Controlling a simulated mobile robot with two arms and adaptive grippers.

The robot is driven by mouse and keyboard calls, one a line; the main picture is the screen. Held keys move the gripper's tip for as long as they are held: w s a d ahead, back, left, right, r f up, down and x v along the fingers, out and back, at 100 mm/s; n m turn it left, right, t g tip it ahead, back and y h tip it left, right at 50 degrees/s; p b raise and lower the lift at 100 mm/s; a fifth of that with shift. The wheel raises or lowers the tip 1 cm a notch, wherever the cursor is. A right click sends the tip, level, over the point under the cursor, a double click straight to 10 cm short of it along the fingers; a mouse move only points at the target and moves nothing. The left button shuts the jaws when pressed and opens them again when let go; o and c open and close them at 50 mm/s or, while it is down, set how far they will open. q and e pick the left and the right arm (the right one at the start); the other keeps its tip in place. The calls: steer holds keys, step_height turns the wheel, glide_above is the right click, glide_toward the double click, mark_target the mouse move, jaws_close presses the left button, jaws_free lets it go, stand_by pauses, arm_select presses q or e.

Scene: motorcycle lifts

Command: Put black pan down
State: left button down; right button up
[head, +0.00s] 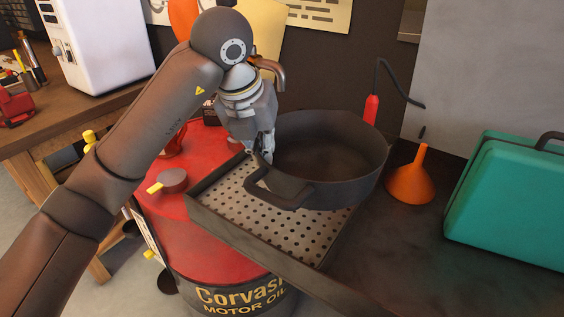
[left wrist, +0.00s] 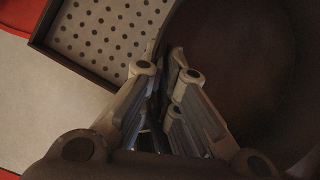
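The black pan (head: 335,188) is a wide, deep round pan with a loop handle (head: 279,196) toward the front left. It appears about level, over the right part of a perforated metal tray (head: 235,204); I cannot tell whether it touches the tray. My left gripper (head: 265,150) points down at the pan's left rim. In the left wrist view its fingers (left wrist: 166,62) are close together on the rim, with the pan's dark interior (left wrist: 235,60) to the right and the tray (left wrist: 104,30) to the left. My right gripper is not in view.
The tray sits by a red motor oil drum (head: 188,226). An orange funnel (head: 411,178) and a teal case (head: 508,200) stand right of the pan on a dark surface. A red-handled tool (head: 371,109) is behind it. A wooden workbench (head: 60,135) is at the left.

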arm_select(q)
steer(key=w+a+f, duration=0.2)
steer(key=w, duration=0.1)
steer(key=w+a+f+p, duration=0.1)
steer(key=w+a+f, duration=0.1)
steer(key=w+f, duration=0.1)
steer(key=w+a+f+p, duration=0.1)
steer(key=w+a+f, duration=0.1)
steer(key=w+a, duration=0.1)
steer(key=shift+f, duration=0.3)
steer(key=shift+w+a+f, duration=0.25)
steer(key=shift+w+f, duration=0.15)
steer(key=shift+f, duration=0.1)
steer(key=f, duration=0.1)
steer(key=f+p, duration=0.1)
steer(key=f, duration=0.1)
steer(key=shift+w+a+f+p, duration=0.2)
steer(key=shift+w+f+p, duration=0.1)
steer(key=shift+p, duration=0.1)
steer(key=shift+f, duration=0.2)
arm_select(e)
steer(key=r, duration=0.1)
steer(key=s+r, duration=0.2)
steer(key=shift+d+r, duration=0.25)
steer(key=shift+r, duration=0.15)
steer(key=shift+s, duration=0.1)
